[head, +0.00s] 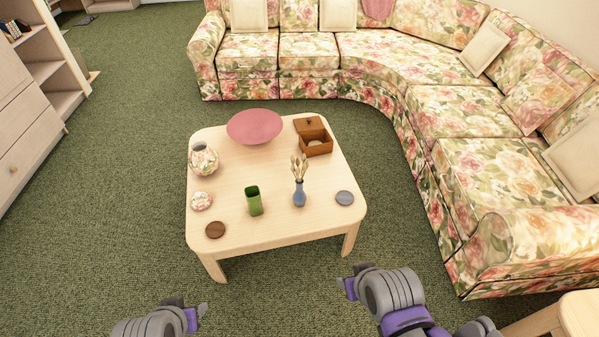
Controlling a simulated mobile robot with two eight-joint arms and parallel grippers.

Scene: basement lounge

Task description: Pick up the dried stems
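The dried stems (299,166) are pale and stand upright in a small blue vase (299,194). The vase stands near the front right of a light wooden coffee table (233,183). My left gripper (203,312) is at the bottom left, in front of the table and well apart from the stems. My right gripper (346,282) is at the bottom, right of centre, also short of the table. Both are small and partly hidden by their own arms, so I cannot tell whether they are open or shut. Neither touches anything on the table.
A floral sofa (440,118) curves behind and right. Green carpet is clear to the left.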

